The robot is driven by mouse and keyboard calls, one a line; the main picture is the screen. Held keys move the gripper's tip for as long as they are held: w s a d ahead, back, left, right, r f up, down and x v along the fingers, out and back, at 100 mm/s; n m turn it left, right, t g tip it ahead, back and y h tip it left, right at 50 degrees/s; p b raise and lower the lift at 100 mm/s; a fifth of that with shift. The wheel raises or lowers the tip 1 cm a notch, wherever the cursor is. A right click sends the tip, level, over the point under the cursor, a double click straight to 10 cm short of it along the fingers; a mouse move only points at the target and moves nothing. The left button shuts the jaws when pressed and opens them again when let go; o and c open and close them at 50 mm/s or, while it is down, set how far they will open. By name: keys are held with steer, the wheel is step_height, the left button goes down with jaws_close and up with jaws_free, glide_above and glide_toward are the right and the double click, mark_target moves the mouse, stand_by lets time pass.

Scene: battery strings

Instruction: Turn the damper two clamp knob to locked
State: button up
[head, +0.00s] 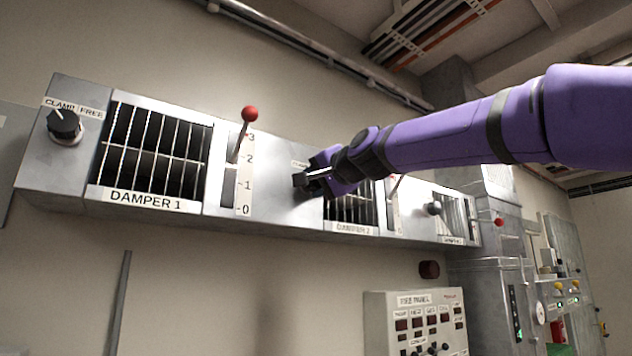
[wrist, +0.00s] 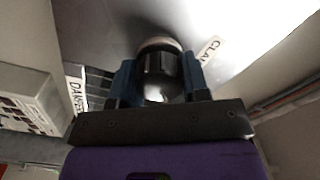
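The damper two clamp knob (wrist: 160,80) is dark and round, on the grey panel face left of the damper 2 grille (head: 352,211). In the wrist view it sits between my gripper's two blue fingers (wrist: 160,88), filling the gap, and the fingers appear shut on its sides. In the head view my gripper (head: 312,180) is at the panel and hides most of the knob. Part of the clamp label shows in the wrist view (wrist: 209,50); the rest of its wording and the knob's pointer are hidden.
Left of my gripper are the damper 1 clamp knob (head: 65,125), the damper 1 grille (head: 151,146) and a red-balled lever (head: 249,114). A third clamp knob (head: 433,208) is on the right. The fire panel (head: 416,322) stands below. My arm crosses before damper 2.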

steer(key=c, duration=0.3)
steer(key=n, duration=0.3)
steer(key=shift+n, duration=0.3)
steer(key=n, duration=0.4)
steer(key=shift+n, duration=0.3)
steer(key=n, duration=0.4)
steer(key=shift+n, duration=0.3)
steer(key=shift+f+n, duration=0.1)
steer(key=shift+n, duration=2.5)
